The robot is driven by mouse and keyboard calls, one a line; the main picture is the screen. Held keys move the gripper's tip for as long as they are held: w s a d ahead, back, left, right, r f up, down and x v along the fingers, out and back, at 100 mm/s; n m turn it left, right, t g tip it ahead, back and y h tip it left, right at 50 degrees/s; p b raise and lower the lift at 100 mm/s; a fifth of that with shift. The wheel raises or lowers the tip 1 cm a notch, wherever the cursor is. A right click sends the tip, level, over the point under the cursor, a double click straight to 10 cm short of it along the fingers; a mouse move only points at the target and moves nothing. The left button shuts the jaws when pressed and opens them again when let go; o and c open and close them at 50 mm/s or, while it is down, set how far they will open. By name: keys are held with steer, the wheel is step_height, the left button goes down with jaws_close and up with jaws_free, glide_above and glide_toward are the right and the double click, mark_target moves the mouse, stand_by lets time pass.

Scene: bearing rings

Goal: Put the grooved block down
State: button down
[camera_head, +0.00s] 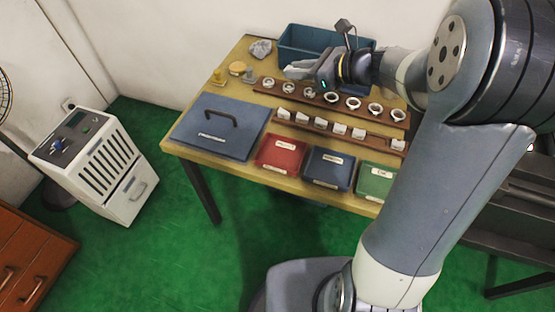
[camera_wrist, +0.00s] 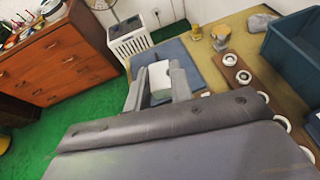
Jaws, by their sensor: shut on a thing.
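My gripper (camera_wrist: 160,82) is shut on a pale grooved block (camera_wrist: 159,73), held between the two fingers in the wrist view; its grooves are not clear at this size. The wooden table (camera_head: 190,150) stands below.
A second rack (camera_head: 320,99) with several bearing rings lies behind the block rack. A blue crate (camera_head: 290,48) stands behind.

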steer(key=n+g+b, duration=0.2)
steer(key=b, duration=1)
glide_above(296, 159)
step_height(296, 159, down, 16)
steer(key=shift+y, duration=0.5)
step_height(296, 159, down, 9)
steer(key=b, duration=0.3)
steer(key=shift+s, duration=0.1)
steer(key=shift+f+b, duration=0.2)
steer(key=shift+b, duration=0.1)
steer(key=c, duration=1.3)
jaws_free()
steer(key=shift+o, duration=0.2)
steer(key=shift+r, duration=0.25)
steer(key=p+v, duration=0.2)
steer(key=v, duration=1)
steer(key=shift+s+p, duration=0.1)
steer(key=shift+p, duration=0.3)
steer(key=shift+a+f, duration=0.1)
